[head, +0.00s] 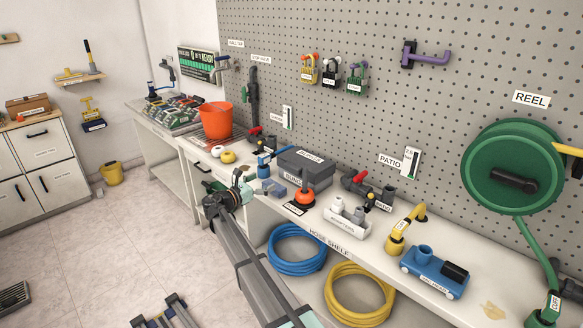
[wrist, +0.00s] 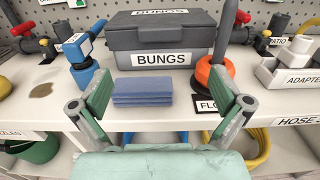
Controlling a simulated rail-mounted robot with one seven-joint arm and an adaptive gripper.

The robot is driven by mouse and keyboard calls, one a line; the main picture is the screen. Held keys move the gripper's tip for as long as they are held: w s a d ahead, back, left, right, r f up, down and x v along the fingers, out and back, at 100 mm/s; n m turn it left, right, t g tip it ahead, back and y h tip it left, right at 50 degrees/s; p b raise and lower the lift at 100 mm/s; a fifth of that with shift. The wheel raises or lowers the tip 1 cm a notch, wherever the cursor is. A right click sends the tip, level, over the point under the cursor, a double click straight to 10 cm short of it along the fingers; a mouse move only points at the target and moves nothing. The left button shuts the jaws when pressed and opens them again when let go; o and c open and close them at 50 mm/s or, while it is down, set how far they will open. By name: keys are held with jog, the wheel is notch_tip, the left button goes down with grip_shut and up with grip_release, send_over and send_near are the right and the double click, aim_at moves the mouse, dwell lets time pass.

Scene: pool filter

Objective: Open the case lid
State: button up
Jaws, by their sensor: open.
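The case is a dark grey box labelled BUNGS (wrist: 160,50), standing on the white bench. Its lid (wrist: 160,20) also carries a BUNGS label and looks closed. In the head view the case (head: 305,168) stands mid-bench, with its lid down. My gripper (wrist: 160,110) is open and empty, its two green-padded fingers spread in front of the bench edge, short of the case. In the head view my gripper (head: 238,190) is at the front of the bench, left of the case; its fingertips are small there.
A stack of blue pads (wrist: 142,91) lies before the case. A blue valve (wrist: 85,60) stands left of it. An orange float-like piece (wrist: 216,75) with a grey handle stands close at right. The adapters tray (head: 347,223) is farther right.

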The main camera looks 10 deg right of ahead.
aim_at(291, 167)
jog(key=p+x, duration=0.1)
jog(key=x, duration=1.5)
jog(key=shift+f, duration=0.1)
jog(key=shift+c, duration=0.4)
